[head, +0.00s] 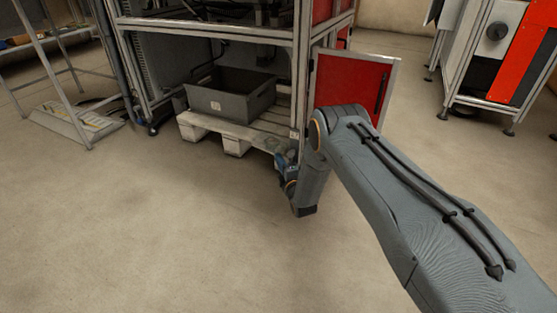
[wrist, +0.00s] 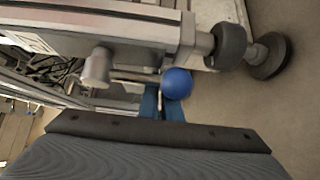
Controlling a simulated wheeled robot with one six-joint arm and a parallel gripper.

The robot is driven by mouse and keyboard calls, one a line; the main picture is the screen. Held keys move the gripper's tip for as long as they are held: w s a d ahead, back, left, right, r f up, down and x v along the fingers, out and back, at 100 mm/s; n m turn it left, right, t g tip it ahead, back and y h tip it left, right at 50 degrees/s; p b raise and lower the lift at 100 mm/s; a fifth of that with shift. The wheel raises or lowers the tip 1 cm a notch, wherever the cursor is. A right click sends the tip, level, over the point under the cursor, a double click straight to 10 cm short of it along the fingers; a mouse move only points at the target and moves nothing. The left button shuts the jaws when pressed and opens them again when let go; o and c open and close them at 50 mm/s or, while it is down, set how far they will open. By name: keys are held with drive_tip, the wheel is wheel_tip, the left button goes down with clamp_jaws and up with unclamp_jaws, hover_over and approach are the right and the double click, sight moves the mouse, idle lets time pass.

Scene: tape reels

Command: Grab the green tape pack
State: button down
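No green tape pack can be made out in either view. My gripper (head: 284,168) is at the far end of my grey arm in the head view, low beside the front right corner of a pale pallet (head: 193,130). It is small, dark and partly hidden by my wrist, so its fingers cannot be read. In the wrist view, a round blue thing (wrist: 177,83) and blue strips show beyond a dark edge of my own body; I cannot tell what they are.
A dark grey open crate (head: 218,103) stands on the pallet inside a metal frame rack. A red panel (head: 350,85) is right of the rack. A machine with a red front (head: 520,55) stands at the far right. The floor in front is clear.

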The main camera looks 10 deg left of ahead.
wheel_tip(320, 180, up, 3)
drive_tip(key=shift+f+p, duration=0.15)
drive_tip(key=shift+p, duration=0.7)
drive_tip(key=shift+f, duration=0.15)
drive_tip(key=s+d+r+p, duration=0.2)
drive_tip(key=s+d+p, duration=0.1)
drive_tip(key=s+p, duration=0.3)
drive_tip(key=s+d+r+p, duration=0.3)
drive_tip(key=s+p, duration=0.3)
drive_tip(key=shift+s+p, duration=0.35)
drive_tip(key=shift+p, duration=0.05)
